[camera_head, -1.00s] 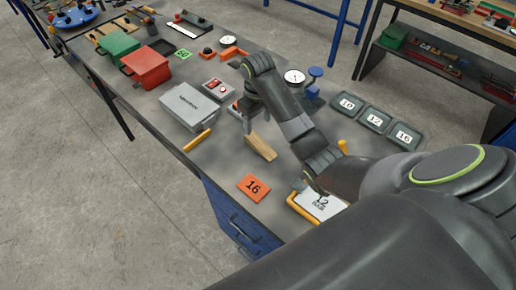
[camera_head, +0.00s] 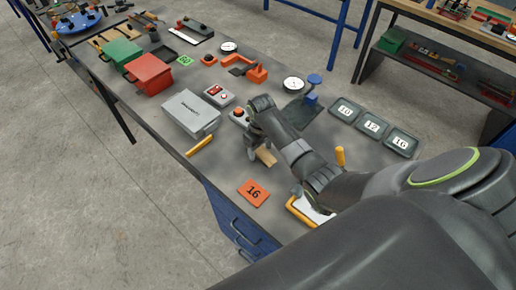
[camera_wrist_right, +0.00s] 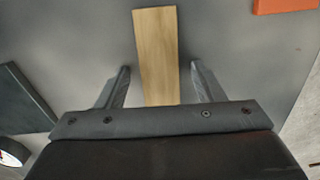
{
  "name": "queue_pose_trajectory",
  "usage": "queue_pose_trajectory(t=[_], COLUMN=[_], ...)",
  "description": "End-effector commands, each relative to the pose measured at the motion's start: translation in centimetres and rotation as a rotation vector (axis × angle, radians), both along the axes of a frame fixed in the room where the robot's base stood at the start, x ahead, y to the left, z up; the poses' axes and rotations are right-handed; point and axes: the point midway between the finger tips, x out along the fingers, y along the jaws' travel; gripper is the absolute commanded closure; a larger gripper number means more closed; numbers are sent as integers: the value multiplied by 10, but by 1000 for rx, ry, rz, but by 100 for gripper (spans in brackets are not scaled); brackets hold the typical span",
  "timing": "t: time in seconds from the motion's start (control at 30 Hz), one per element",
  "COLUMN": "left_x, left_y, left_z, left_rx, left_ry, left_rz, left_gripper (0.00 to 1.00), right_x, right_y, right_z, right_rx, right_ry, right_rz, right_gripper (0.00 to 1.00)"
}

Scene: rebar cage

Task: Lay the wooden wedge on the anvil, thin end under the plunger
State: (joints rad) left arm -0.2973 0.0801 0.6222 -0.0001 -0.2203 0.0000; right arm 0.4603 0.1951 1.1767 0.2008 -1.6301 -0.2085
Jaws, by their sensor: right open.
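The wooden wedge (camera_head: 267,158) lies on the grey bench top, partly covered by my right gripper in the head view. My right gripper (camera_head: 258,151) is open, pointing down over it. In the right wrist view the wedge (camera_wrist_right: 157,45) runs between the two spread fingers of the gripper (camera_wrist_right: 160,72), with a gap on each side. A white dial gauge (camera_head: 293,84) and a blue stand with a round top (camera_head: 312,96) stand farther back, beside a dark plate (camera_head: 300,112). I cannot make out the anvil or the plunger. My left gripper is not in view.
The orange 16 card (camera_head: 253,192) lies in front of the wedge. A grey case (camera_head: 190,113), a yellow bar (camera_head: 199,146) and a control box (camera_head: 219,95) are to the left. Numbered trays (camera_head: 372,125) lie to the right. Bare bench surrounds the wedge's left side.

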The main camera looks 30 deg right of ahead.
Motion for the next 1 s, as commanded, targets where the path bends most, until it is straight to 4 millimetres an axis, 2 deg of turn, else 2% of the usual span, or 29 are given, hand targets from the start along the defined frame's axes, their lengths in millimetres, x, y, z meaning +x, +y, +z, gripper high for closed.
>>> queue_pose_trajectory(t=[0.1,0.47,0.77,0.87,1.0], left_x=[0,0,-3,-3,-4], left_y=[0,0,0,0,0], left_z=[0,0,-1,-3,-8], left_rx=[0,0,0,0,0], left_ry=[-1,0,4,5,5], left_rz=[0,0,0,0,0], left_gripper=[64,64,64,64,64], right_x=[0,0,1,1,2], right_y=[0,0,0,0,0], right_z=[0,0,4,13,36], right_rx=[0,0,0,0,-1], right_ry=[0,0,-1,-3,-7], right_rz=[0,0,0,1,0], right_gripper=[38,85,87,87,87])
